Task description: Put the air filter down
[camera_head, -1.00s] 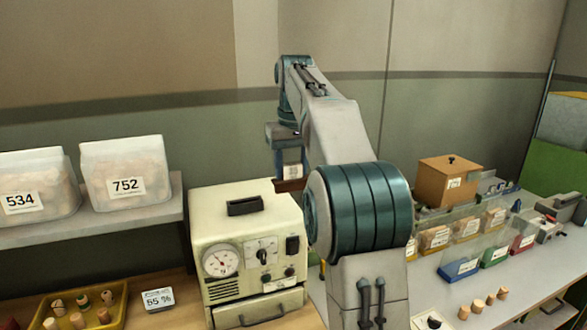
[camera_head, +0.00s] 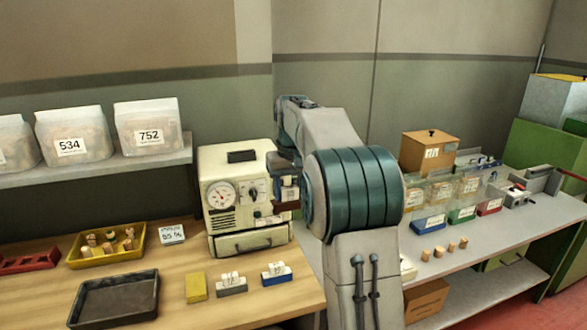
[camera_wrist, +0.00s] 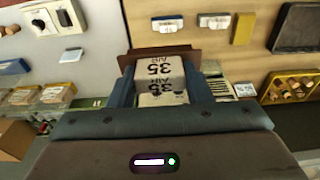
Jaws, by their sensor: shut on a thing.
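The air filter is a pale block marked "35 AIR" (camera_wrist: 162,72) in the wrist view, with a brown plate (camera_wrist: 160,53) at its far end. My gripper (camera_wrist: 161,66) is shut on it, with a blue finger on each side. In the head view the filter (camera_head: 289,193) shows small beside the right side of the cream machine (camera_head: 222,165), partly behind my arm. My gripper (camera_head: 284,180) is above it there. I cannot tell whether the filter touches anything.
A black tray (camera_head: 116,300), yellow block (camera_head: 196,287), grey block (camera_head: 231,287) and blue block (camera_head: 277,276) are on the wooden bench. A yellow tray (camera_head: 72,260) holds corks. Labelled bins (camera_head: 430,222) and several loose corks stand on the grey bench at right.

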